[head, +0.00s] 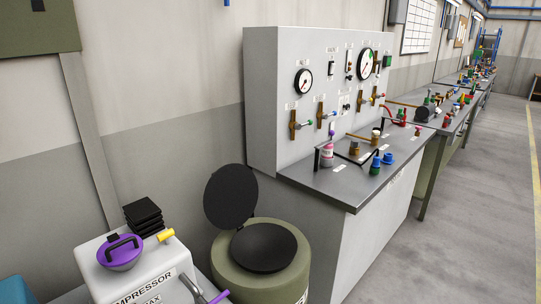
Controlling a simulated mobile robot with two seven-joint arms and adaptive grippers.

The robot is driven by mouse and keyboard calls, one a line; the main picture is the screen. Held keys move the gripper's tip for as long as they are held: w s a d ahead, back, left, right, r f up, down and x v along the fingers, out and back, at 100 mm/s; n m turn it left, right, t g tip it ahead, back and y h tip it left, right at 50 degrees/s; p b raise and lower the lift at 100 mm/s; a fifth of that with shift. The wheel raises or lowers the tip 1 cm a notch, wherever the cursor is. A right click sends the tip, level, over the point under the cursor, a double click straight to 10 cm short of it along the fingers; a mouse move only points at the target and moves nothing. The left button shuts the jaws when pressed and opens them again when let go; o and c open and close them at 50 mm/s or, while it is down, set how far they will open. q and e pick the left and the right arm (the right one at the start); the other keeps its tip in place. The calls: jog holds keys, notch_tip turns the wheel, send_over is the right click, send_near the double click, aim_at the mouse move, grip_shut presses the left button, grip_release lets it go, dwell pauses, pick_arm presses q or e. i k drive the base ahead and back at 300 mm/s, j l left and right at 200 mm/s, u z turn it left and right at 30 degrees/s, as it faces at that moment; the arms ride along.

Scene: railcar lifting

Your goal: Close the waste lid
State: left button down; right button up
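The waste drum (285,282) is a round olive-green bin standing on the floor, left of the grey test bench, in the head view. Its black round lid (231,194) stands raised, tilted up at the drum's back left near the wall. The dark round top opening (263,247) is uncovered. Lettering on the drum's front is cut off by the picture's bottom edge. Neither of my grippers shows in this view.
A white compressor (128,262) with a purple cap, a yellow fitting and stacked black pads stands close left of the drum. The grey bench (345,182) with gauges, valves and bottles stands to the right. Open floor (470,230) lies farther right.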

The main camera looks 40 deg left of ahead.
aim_at(231, 197)
jog(key=i+l+u, duration=0.1)
jog(key=i+u, duration=0.25)
jog(key=i, duration=0.2)
jog(key=i+l+u, duration=0.25)
jog(key=i+u, duration=0.15)
jog(key=i+l+u, duration=0.35)
jog(key=i, duration=0.25)
jog(key=l, duration=0.1)
